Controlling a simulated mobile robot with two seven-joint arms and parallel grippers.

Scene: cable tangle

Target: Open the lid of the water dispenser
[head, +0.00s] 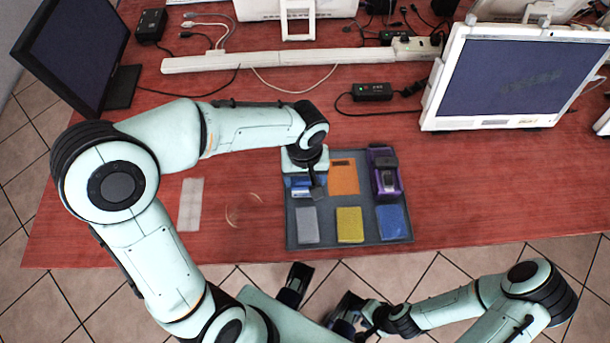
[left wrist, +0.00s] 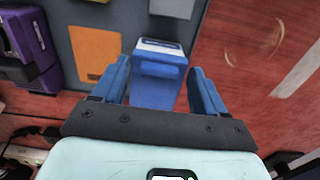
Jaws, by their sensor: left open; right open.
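A small blue box with a white top (left wrist: 158,72) stands between the fingers of my left gripper (left wrist: 160,75) in the left wrist view. The fingers are open, one on each side, and I see no grip on it. In the head view my left gripper (head: 304,180) is over the upper left of a grey tray (head: 330,202), and its arm hides part of the box (head: 300,193). I cannot tell for sure which thing is the water dispenser; no lid is clearly visible. My right gripper (head: 346,311) is open and empty, low in the head view, off the table.
The tray also holds an orange card (head: 344,178), a purple device (head: 385,175), and grey (head: 307,226), yellow (head: 350,225) and blue (head: 392,222) pads. Monitors, cables and a power strip (head: 417,48) stand behind. The red table (head: 480,195) is clear right of the tray.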

